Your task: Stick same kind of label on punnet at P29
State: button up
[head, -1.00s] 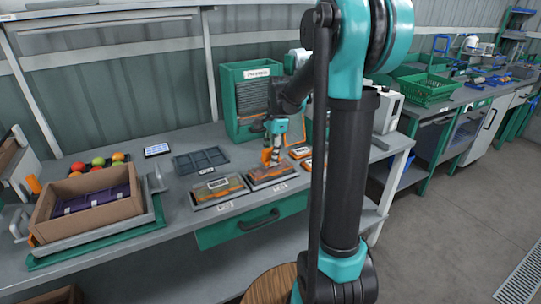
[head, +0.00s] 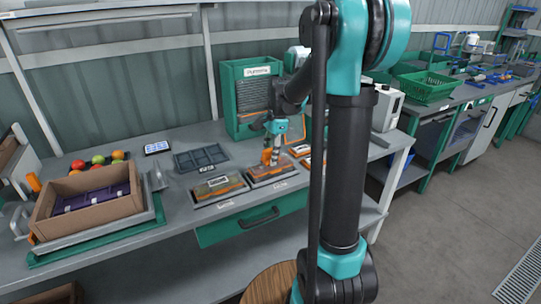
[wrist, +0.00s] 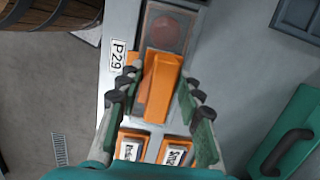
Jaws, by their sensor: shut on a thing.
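My gripper (wrist: 160,92) is shut on an orange label tool (wrist: 160,85), which also shows in the head view (head: 266,156). It is held at the near end of the punnet (wrist: 169,30) beside the white P29 tag (wrist: 117,55). I cannot tell if the tool touches the punnet. The punnet shows reddish fruit under its cover; its near part is hidden by the tool. In the head view the P29 punnet (head: 266,171) lies in a grey tray under my gripper (head: 270,150). A second punnet (head: 220,188) to its left bears a pale label.
Two orange-edged label holders with printed cards, one at left (wrist: 131,148) and one at right (wrist: 176,152), lie just below my gripper in the wrist view. A dark compartment tray (head: 201,158), a green cabinet (head: 250,95) and a cardboard box (head: 85,205) stand on the bench.

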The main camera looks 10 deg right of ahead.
jog(key=shift+r, duration=0.1)
jog(key=shift+r, duration=2.9)
jog(key=shift+w, duration=0.1)
